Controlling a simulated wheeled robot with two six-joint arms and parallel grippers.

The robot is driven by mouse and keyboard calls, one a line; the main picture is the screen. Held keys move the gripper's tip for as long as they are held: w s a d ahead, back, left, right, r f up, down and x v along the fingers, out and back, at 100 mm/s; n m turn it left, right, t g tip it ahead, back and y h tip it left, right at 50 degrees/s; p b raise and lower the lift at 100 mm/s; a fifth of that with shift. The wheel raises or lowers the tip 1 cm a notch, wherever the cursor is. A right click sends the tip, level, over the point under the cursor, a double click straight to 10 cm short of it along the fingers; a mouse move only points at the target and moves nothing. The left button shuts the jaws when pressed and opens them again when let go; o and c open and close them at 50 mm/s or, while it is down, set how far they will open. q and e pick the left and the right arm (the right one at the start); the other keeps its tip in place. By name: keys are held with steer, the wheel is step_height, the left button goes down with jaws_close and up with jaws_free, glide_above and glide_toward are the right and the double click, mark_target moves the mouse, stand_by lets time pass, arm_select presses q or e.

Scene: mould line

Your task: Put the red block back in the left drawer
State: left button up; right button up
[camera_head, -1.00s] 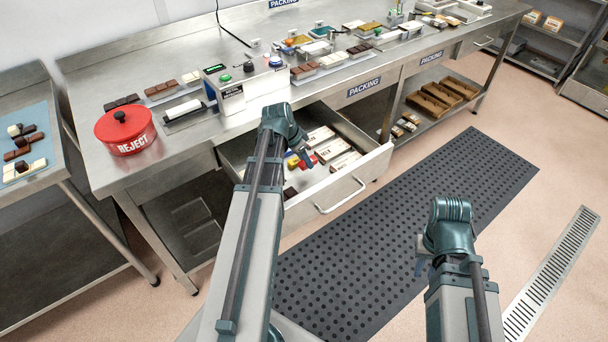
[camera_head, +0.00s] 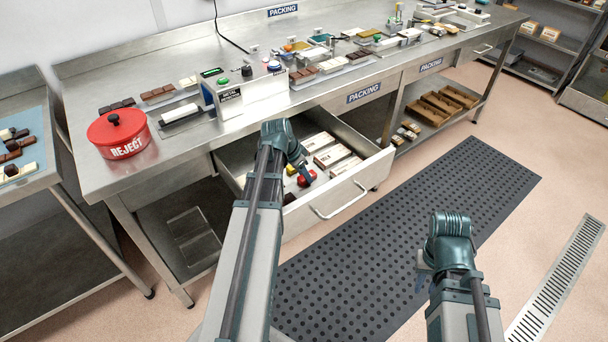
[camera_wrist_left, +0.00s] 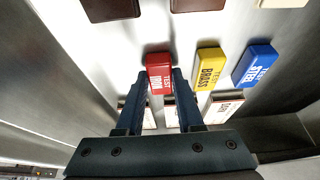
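The red block (camera_head: 307,178), lettered TEST IRON, is in the open left drawer (camera_head: 351,188). In the left wrist view, the red block (camera_wrist_left: 159,73) sits between my left fingertips (camera_wrist_left: 160,76), one finger close against each side. My left gripper (camera_head: 303,176) appears shut on it, low inside the drawer. I cannot tell whether the block touches the drawer floor. My right gripper (camera_head: 423,268) hangs over the floor mat, mostly hidden behind its wrist, and its opening cannot be seen.
A yellow block (camera_wrist_left: 210,69) and a blue block (camera_wrist_left: 256,65) lie right of the red one. White boxes (camera_head: 333,155) and dark pieces share the drawer. The bench (camera_head: 176,143) above carries a red reject tub (camera_head: 118,134) and a metal-detector unit (camera_head: 246,95).

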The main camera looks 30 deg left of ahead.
arm_select(q)
steer(key=o, duration=0.5)
steer(key=shift+c, duration=0.2)
steer(key=p+v, duration=1.1)
steer(key=v, duration=0.1)
steer(key=shift+r+p, duration=0.2)
steer(key=shift+p, duration=0.15)
